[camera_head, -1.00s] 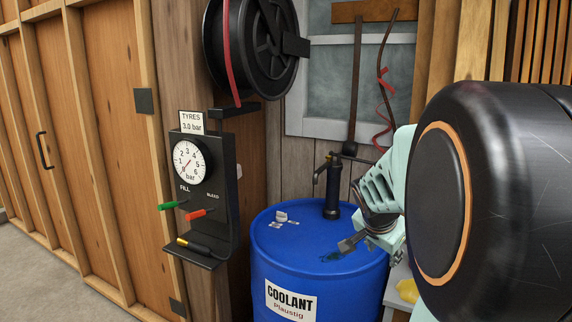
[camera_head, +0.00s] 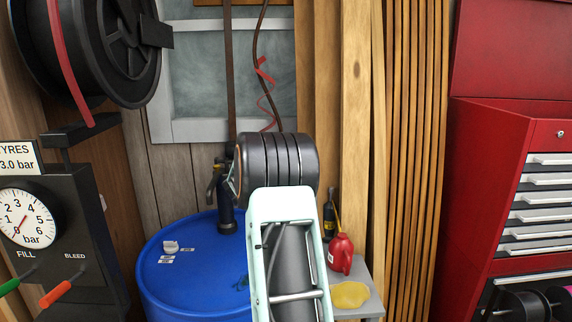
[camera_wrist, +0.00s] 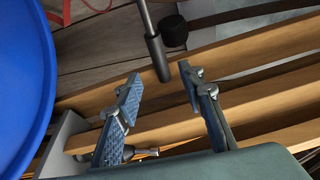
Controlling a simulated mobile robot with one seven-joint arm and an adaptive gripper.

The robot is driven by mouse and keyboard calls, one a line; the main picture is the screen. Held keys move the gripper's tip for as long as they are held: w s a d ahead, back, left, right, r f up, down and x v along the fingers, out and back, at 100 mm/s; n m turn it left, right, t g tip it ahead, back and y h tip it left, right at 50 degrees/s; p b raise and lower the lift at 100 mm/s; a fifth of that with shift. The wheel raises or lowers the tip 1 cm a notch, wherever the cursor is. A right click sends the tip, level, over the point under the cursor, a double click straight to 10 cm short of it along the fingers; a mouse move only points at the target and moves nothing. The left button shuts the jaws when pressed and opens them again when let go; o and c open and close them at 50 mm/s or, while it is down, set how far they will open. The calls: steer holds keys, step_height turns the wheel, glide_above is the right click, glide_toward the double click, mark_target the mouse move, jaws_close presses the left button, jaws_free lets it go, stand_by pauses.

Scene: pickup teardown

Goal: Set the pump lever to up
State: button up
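The black hand pump (camera_head: 227,208) stands upright on top of the blue coolant drum (camera_head: 165,285). In the head view my arm hides its right side and the lever. In the wrist view a dark rod with a thicker grip, which looks like the pump lever (camera_wrist: 155,48), comes down from the top edge. Its lower end lies between my fingertips in the picture; I cannot tell whether they are level with it in depth. My gripper (camera_wrist: 160,87) is open, a finger either side, with no clear contact. It is hidden in the head view.
The tyre gauge post (camera_head: 75,215) and hose reel (camera_head: 105,50) stand left. A red can (camera_head: 340,253) and yellow cloth (camera_head: 349,295) sit on a grey stand right of the drum. A red tool cabinet (camera_head: 490,170) is far right. Wooden boards (camera_head: 355,100) stand behind.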

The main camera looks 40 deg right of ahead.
steer(key=x, duration=0.3)
steer(key=p+x, duration=0.1)
steer(key=x, duration=0.3)
steer(key=p+x, duration=0.1)
steer(key=x, duration=0.3)
steer(key=shift+s+d+f, duration=0.15)
steer(key=shift+s+d, duration=0.05)
steer(key=shift+s, duration=0.2)
steer(key=shift+c, duration=0.2)
jaws_close()
